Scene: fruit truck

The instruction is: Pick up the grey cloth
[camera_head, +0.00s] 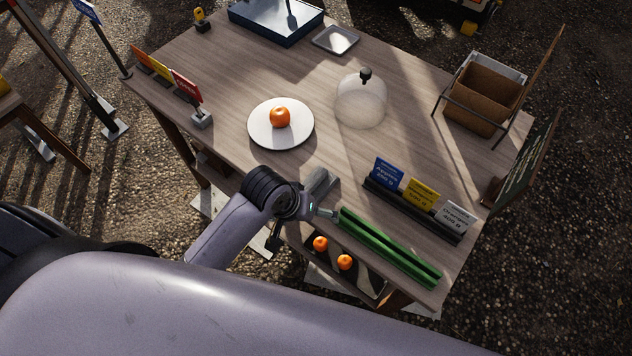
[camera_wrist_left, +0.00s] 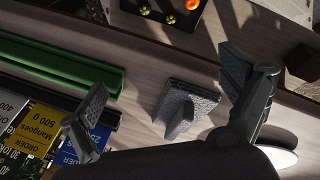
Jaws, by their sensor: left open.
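The grey cloth (camera_head: 322,183) lies folded on the wooden table, partly hidden behind my left gripper in the head view. In the left wrist view the grey cloth (camera_wrist_left: 185,106) is a small textured bundle with a raised fold, lying between the two spread fingers. My left gripper (camera_head: 301,208) is over the table's near edge, close beside the cloth. In the wrist view my left gripper (camera_wrist_left: 168,100) is open and empty, its fingers on either side of the cloth. My right gripper is not in view.
A white plate (camera_head: 262,137) with an orange fruit (camera_head: 280,117) is left of the cloth. A green holder (camera_head: 390,248) and a stand of price cards (camera_head: 420,196) are to the right. A glass dome (camera_head: 361,103) stands behind. Bare table (camera_head: 215,70) shows farther back.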

